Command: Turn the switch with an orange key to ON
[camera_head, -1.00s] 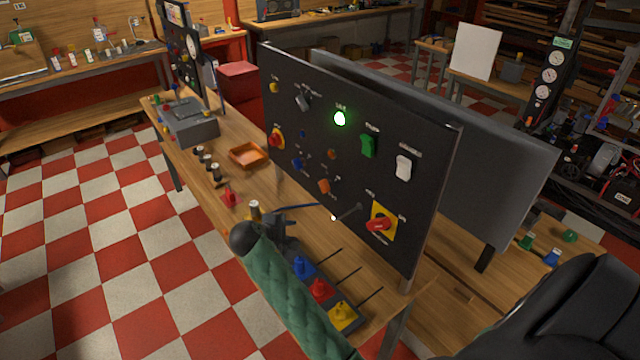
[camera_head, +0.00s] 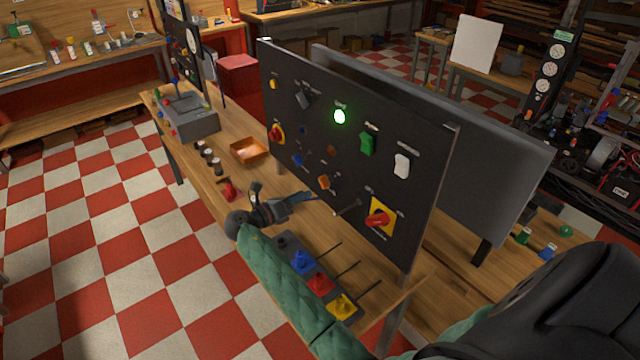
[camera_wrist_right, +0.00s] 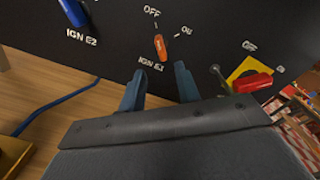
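The switch with the orange key (camera_wrist_right: 160,47) is on the black panel, above the label IGN E1. Its upper end points roughly up toward the OFF mark; the ON mark is to its upper right. In the head view the orange key (camera_head: 323,182) is low in the panel's middle. My right gripper (camera_wrist_right: 160,86) is open and empty, its two blue fingers below and to either side of the key, not touching it. In the head view my right gripper (camera_head: 312,198) points at the panel, just under the key. My left gripper is not in view.
A blue key (camera_wrist_right: 74,12) labelled IGN E2 is left of the orange one. A red handle (camera_head: 377,218) on a yellow plate and a protruding lever (camera_head: 348,207) are to the right. Blue, red and yellow knobs (camera_head: 320,283) stand on the bench below.

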